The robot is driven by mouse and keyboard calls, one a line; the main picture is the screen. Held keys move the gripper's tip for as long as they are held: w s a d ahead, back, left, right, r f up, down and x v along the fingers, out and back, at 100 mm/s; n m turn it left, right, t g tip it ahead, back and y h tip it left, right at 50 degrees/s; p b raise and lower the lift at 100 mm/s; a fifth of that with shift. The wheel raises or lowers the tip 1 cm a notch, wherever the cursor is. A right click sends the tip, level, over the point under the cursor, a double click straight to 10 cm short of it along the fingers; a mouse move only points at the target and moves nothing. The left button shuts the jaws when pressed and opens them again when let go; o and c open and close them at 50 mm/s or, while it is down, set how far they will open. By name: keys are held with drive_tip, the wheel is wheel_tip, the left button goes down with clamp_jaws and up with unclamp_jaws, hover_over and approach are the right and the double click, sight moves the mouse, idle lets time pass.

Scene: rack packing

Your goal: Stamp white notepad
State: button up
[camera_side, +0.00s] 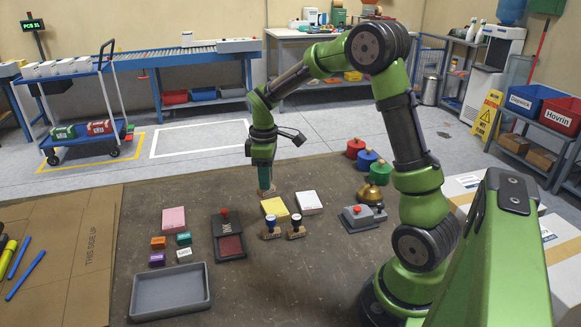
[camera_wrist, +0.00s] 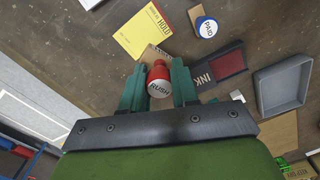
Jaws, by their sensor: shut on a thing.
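The white notepad (camera_side: 309,202) lies flat on the brown work surface in the side view, right of the yellow notepad (camera_side: 275,208). My gripper (camera_side: 265,186) is behind and left of both pads, pointing down. In the wrist view, my gripper (camera_wrist: 158,88) is shut on a red-topped stamp (camera_wrist: 159,90) labelled RUSH, with part of its wooden base showing beyond. The yellow notepad (camera_wrist: 142,32), printed HOLD, is nearby. The open ink pad (camera_side: 229,246) is red inside; it also shows in the wrist view (camera_wrist: 228,62).
Two wooden-based stamps (camera_side: 270,229) stand in front of the pads; one with a blue top reads PAID (camera_wrist: 206,27). A pink notepad (camera_side: 174,220), small coloured blocks (camera_side: 184,238) and a grey tray (camera_side: 170,293) are left. A grey device (camera_side: 362,217) and bell (camera_side: 370,192) are right.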

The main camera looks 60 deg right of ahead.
drive_tip(key=s+d+m, duration=0.5)
drive_tip(key=s+d, duration=0.1)
drive_tip(key=d, duration=0.6)
drive_tip(key=shift+s+a+f, duration=0.1)
drive_tip(key=shift+s+f, duration=0.05)
drive_tip(key=shift+f, duration=1.3)
drive_tip(key=shift+s+a+f, duration=0.1)
drive_tip(key=shift+s+f, duration=0.05)
drive_tip(key=shift+f, duration=1.3)
drive_tip(key=shift+f, duration=0.65)
drive_tip(key=shift+r, duration=0.1)
wheel_tip(320, 180, up, 7)
idle(0.4)
